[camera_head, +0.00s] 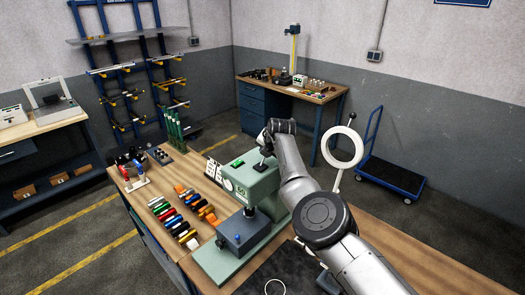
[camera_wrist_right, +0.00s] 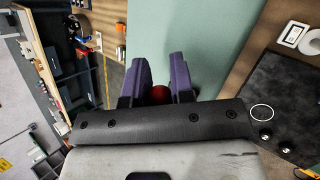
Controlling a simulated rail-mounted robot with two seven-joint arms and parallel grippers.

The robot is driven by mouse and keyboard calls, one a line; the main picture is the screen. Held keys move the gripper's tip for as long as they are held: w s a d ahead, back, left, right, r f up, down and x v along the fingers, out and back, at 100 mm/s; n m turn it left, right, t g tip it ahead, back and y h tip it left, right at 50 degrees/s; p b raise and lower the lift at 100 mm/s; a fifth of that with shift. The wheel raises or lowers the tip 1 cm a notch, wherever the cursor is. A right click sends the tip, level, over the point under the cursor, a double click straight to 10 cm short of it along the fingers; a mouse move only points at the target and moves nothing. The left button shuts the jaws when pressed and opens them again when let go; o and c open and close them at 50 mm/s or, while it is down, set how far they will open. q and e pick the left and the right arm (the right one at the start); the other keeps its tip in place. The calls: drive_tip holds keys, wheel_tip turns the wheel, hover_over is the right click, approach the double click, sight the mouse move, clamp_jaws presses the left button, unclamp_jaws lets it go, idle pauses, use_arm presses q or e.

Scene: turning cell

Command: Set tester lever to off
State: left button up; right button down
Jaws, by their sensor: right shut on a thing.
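The pale green tester (camera_head: 258,185) stands on the wooden bench, with a grey block (camera_head: 243,232) on its base at the front. My right arm reaches over the tester from the lower right. In the wrist view the two purple fingers of my right gripper (camera_wrist_right: 160,88) are closed around a red ball knob (camera_wrist_right: 160,94), the tester lever's end. The green tester surface (camera_wrist_right: 190,30) lies behind it. In the head view the knob cannot be made out at my right gripper (camera_head: 263,142). The lever's shaft and off mark cannot be made out. My left gripper is not in view.
Coloured blocks (camera_head: 183,218) lie in rows left of the tester. A ring-shaped white lamp (camera_head: 342,147) stands right of my arm. A dark mat (camera_head: 280,270) lies at the bench front. A blue cart (camera_head: 393,175) and a second bench (camera_head: 325,97) stand behind.

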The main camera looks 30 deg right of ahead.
drive_tip(key=shift+f, duration=0.2)
idle(0.3)
drive_tip(key=c, duration=1)
unclamp_jaws()
drive_tip(key=shift+r, duration=0.1)
drive_tip(key=shift+r, duration=0.15)
drive_tip(key=shift+s+a+r, duration=0.1)
drive_tip(key=shift+s+r, duration=0.15)
drive_tip(key=shift+r, duration=0.2)
drive_tip(key=b+v, duration=0.4)
drive_tip(key=v, duration=0.8)
drive_tip(key=shift+s+r, duration=0.15)
drive_tip(key=shift+s, duration=0.1)
